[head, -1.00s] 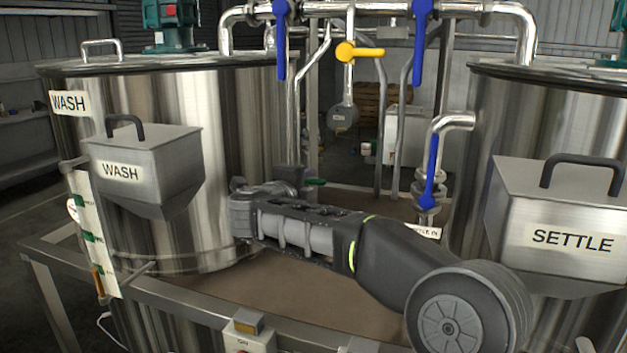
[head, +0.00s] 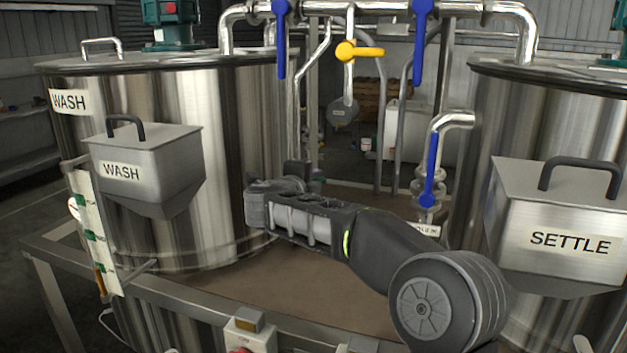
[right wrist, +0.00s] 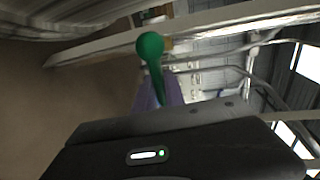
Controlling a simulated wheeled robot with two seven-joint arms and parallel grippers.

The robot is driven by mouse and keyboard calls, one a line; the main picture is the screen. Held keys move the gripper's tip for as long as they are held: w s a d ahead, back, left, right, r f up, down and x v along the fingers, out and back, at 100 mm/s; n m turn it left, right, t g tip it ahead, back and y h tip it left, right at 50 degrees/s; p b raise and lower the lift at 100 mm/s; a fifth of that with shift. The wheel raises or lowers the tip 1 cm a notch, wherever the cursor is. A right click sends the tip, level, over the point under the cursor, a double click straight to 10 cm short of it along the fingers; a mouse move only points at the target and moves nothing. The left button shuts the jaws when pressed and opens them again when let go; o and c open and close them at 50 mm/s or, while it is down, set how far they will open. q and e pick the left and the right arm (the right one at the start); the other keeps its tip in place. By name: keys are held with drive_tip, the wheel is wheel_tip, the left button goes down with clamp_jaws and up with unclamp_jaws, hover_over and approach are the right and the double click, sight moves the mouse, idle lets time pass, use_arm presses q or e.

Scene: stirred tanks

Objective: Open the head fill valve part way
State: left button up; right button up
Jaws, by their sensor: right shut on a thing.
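A green lever with a ball end (right wrist: 150,48) shows in the right wrist view, rising just beyond my gripper's dark body. My right gripper (head: 258,205) is in the head view, between the wash tank and the pipework. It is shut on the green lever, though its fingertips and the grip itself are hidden. The lever is not visible in the head view now. No readable label ties a valve to the name head fill. My left gripper is not in view.
The wash tank (head: 240,130) stands left, with a grey hopper (head: 145,165). The settle tank (head: 520,120) and its hopper (head: 555,235) stand right. Valves with blue handles (head: 281,40) and a yellow handle (head: 365,51) sit on the pipes. The brown deck between the tanks is mostly clear.

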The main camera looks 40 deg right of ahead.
clamp_jaws()
idle(0.8)
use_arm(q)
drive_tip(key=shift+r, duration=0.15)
